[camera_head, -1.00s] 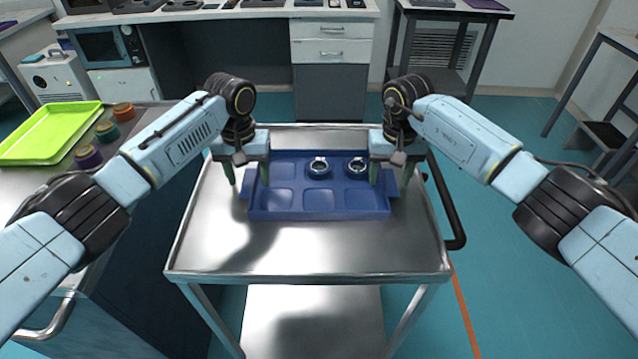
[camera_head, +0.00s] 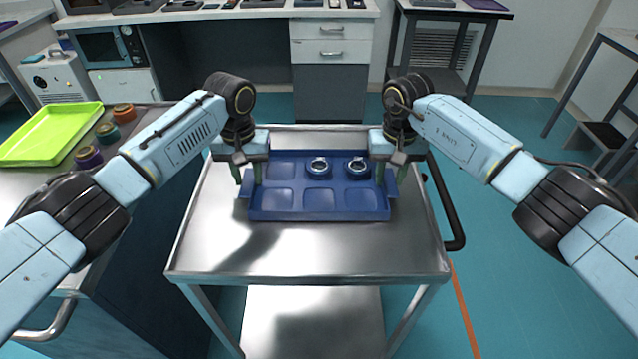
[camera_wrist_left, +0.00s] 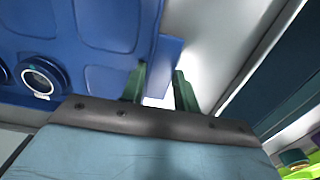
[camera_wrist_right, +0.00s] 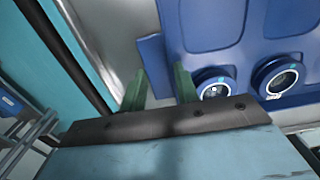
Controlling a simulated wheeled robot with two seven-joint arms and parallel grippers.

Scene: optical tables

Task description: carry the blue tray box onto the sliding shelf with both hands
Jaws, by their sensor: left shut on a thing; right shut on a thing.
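The blue tray box (camera_head: 319,213) lies flat on the metal top of a cart (camera_head: 310,255). It has several square pockets. Two round ring-like parts (camera_head: 319,167) sit in its far middle and far right pockets. My left gripper (camera_head: 249,178) is shut on the tab at the tray's left side; the left wrist view shows its green fingers (camera_wrist_left: 160,88) around that tab. My right gripper (camera_head: 386,177) is shut on the right tab, and its fingers (camera_wrist_right: 160,90) show in the right wrist view. I cannot make out the sliding shelf for certain.
A side counter (camera_head: 30,190) at left holds a lime-green tray (camera_head: 48,133) and several small coloured jars (camera_head: 107,132). The cart's black handle (camera_head: 446,205) is at right. The near half of the cart top is bare. A white-topped bench (camera_head: 230,14) stands behind.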

